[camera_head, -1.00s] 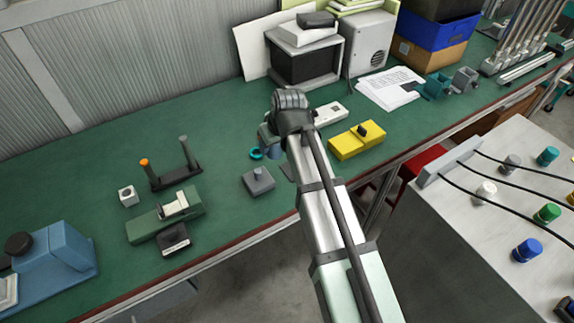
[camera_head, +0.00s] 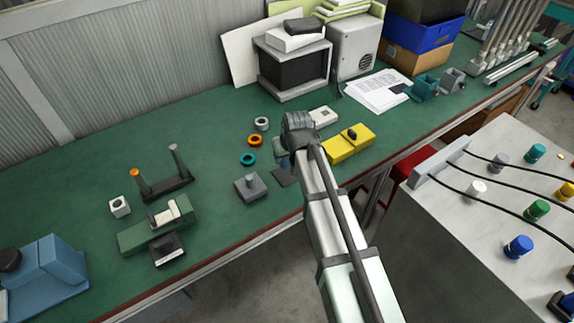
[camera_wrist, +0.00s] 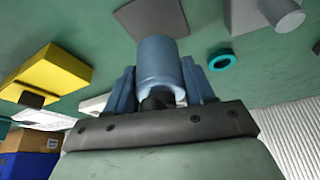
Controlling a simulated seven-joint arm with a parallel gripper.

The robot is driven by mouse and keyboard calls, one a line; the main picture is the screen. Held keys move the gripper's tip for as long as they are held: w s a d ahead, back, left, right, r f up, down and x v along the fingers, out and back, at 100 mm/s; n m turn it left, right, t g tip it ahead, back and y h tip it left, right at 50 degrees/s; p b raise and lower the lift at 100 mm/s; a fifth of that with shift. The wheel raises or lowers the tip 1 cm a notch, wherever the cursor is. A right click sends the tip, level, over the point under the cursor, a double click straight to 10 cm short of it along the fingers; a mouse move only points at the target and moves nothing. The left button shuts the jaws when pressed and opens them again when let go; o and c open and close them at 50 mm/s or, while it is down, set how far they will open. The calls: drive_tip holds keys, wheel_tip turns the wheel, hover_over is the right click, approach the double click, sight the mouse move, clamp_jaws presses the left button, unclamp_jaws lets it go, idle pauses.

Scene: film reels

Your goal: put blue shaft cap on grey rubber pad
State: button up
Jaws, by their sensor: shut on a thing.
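The blue shaft cap (camera_wrist: 157,60) is a dusty blue, hollow cylinder in the wrist view. My gripper (camera_wrist: 160,88) is shut on it, with a blue finger on each side. In the head view my gripper (camera_head: 284,155) is over the green bench, and the arm hides most of the cap. The grey rubber pad (camera_head: 284,178) is a thin dark square on the bench, just below the gripper in the picture and partly behind my arm. The pad also shows in the wrist view (camera_wrist: 150,18), beyond the cap and partly covered by it. The cap appears held above the bench.
A grey block with a peg (camera_head: 250,187) sits left of the pad. A teal ring (camera_head: 248,159), an orange ring (camera_head: 255,140) and a grey ring (camera_head: 262,124) lie nearby. A yellow block (camera_head: 350,143) is to the right.

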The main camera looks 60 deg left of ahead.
drive_tip(key=shift+f, duration=2.2)
drive_tip(key=shift+f, duration=0.15)
drive_tip(key=o, duration=1.2)
drive_tip(key=v, duration=1.2)
